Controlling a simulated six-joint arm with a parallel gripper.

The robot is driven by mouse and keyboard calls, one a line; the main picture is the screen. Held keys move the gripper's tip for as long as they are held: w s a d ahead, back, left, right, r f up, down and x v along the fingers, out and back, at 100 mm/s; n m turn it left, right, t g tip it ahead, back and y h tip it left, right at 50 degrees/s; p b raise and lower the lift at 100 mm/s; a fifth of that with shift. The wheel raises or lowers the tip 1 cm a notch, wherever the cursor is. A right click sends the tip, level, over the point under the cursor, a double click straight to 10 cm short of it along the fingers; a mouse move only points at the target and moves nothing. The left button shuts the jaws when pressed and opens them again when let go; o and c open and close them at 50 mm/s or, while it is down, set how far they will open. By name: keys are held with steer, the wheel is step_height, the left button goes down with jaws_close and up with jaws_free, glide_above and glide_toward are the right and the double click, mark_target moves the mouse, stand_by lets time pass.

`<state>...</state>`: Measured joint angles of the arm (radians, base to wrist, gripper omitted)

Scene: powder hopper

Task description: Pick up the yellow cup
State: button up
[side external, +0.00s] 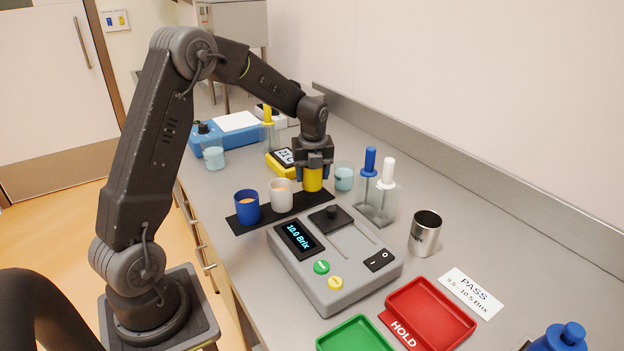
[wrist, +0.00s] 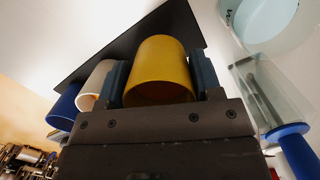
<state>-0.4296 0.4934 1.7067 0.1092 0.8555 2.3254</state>
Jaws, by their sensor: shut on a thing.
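The yellow cup (side external: 312,180) is upright at the right end of the black mat (side external: 240,224), in a row with a white cup (side external: 281,196) and a blue cup (side external: 247,207). My gripper (side external: 313,171) is above the yellow cup from overhead, with its fingers down on either side of it. In the wrist view, the yellow cup (wrist: 160,72) is between the two dark fingers of my gripper (wrist: 162,88), which are shut on it. I cannot tell whether the cup's base touches the mat.
The grey meter (side external: 335,262) reads 10.0 Brix in front of the mat. Clear holders with a blue dropper (side external: 369,162) and a white dropper (side external: 387,174) stand to the right, near a steel cup (side external: 425,233). A red HOLD tray (side external: 432,312) and green tray (side external: 355,338) lie in front.

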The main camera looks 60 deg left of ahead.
mark_target(368, 348)
steer(key=s+a+r, duration=0.7)
steer(key=s+r, duration=0.1)
steer(key=s, duration=0.1)
stand_by(0.6)
